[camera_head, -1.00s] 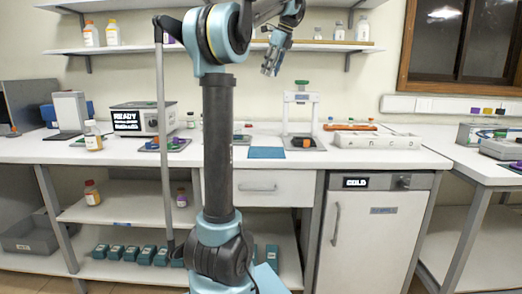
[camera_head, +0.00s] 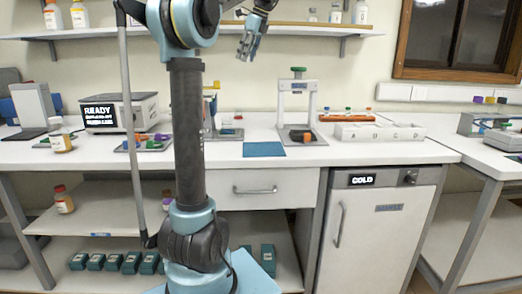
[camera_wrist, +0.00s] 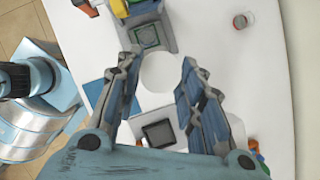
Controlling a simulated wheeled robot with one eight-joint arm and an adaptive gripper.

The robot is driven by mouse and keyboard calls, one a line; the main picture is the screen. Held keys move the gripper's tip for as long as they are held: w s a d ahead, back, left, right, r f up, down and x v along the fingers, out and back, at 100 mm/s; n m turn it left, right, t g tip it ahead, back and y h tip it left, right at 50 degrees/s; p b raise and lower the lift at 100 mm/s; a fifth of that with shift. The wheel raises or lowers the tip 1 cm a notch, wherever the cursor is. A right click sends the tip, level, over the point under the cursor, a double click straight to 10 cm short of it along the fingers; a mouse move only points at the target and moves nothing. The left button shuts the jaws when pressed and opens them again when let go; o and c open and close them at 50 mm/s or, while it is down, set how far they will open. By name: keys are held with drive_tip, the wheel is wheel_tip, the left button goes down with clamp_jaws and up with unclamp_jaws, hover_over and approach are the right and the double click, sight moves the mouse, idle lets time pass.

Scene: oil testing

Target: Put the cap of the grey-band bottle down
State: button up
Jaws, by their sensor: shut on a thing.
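My gripper (camera_wrist: 160,68) shows in the wrist view with its two fingers on either side of a pale, round, white disc-like thing (camera_wrist: 161,73), which I take to be the cap. It is held above the white bench (camera_wrist: 215,75) and is hard to tell from the bench top. In the head view my gripper (camera_head: 248,45) hangs high above the bench, in front of the wall; the cap cannot be made out there. I cannot tell which bottle has the grey band. An amber bottle (camera_head: 60,140) stands at the bench's left.
A blue mat (camera_head: 264,149) lies near the front edge, beside a stand with a scale-like base (camera_head: 299,103). A white lettered rack (camera_head: 378,133) is to the right. A coloured-piece tray (camera_head: 143,143) is left.

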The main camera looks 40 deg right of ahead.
drive_tip(key=shift+s+f+n, duration=0.1)
drive_tip(key=shift+f+n, duration=0.4)
drive_tip(key=shift+f, duration=0.05)
wheel_tip(320, 180, down, 11)
drive_tip(key=s+a+n+g+y, duration=0.25)
drive_tip(key=n+g, duration=0.25)
drive_tip(key=n, duration=0.9)
drive_tip(key=n+g+h, duration=0.3)
drive_tip(key=n+h, duration=0.2)
drive_tip(key=n, duration=1.1)
hover_over(248, 143)
wheel_tip(248, 143, down, 10)
drive_tip(key=shift+y, duration=0.25)
drive_tip(key=f, duration=0.9)
drive_tip(key=shift+w+a+f, duration=0.15)
drive_tip(key=shift+w+f, duration=0.25)
drive_tip(key=shift+f, duration=0.1)
drive_tip(key=o, duration=0.7)
drive_tip(key=shift+f, duration=0.1)
